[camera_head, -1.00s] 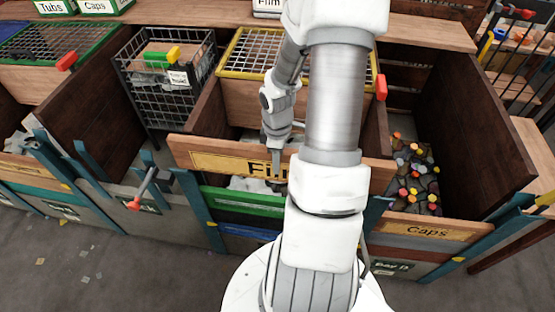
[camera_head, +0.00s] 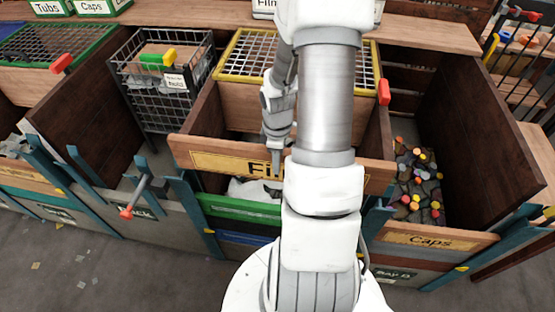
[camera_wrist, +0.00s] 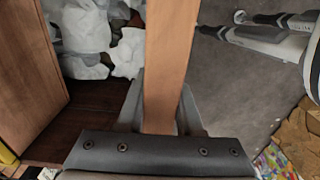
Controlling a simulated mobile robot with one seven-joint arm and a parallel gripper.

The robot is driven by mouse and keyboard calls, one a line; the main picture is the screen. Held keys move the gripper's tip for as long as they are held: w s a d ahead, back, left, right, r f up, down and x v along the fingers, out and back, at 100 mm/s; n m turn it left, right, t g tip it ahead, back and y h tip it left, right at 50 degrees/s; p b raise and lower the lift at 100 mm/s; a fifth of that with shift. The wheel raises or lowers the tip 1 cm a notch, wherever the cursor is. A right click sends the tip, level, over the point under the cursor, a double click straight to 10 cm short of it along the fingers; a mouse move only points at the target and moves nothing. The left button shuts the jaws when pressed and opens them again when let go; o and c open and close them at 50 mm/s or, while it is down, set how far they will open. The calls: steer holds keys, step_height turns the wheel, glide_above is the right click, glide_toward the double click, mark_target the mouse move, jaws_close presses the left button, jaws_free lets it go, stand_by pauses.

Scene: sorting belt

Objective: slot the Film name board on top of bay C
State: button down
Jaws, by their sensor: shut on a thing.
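The Film name board (camera_head: 220,160) is a long wooden plank with a yellow label, partly hidden by my arm in the head view. It lies across the front of the middle bay, above the green board (camera_head: 240,208) and a blue board (camera_head: 240,238). A gap with white scraps shows between the Film board and the green board. My gripper (camera_head: 276,168) is shut on the Film board near its middle. In the wrist view the plank (camera_wrist: 172,50) stands edge-on between the fingers. The middle bay's own letter is hidden; its right neighbour reads Bay D (camera_head: 394,275).
Teal posts (camera_head: 192,215) flank the middle bay. A bay with a red-tipped lever (camera_head: 142,195) is to the left. The Caps board (camera_head: 425,238) fronts the right bay, which holds dark pieces and coloured caps. A yellow-rimmed mesh (camera_head: 245,50) lies behind the Film board.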

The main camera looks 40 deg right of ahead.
stand_by(0.6)
step_height(320, 180, down, 17)
steer(key=b, duration=1.3)
steer(key=shift+f, duration=0.1)
steer(key=shift+f+b, duration=0.55)
steer(key=shift+b, duration=0.15)
steer(key=shift+c, duration=2.4)
jaws_free()
step_height(320, 180, up, 18)
steer(key=p, duration=0.4)
steer(key=shift+f, duration=0.25)
steer(key=shift+r, duration=0.1)
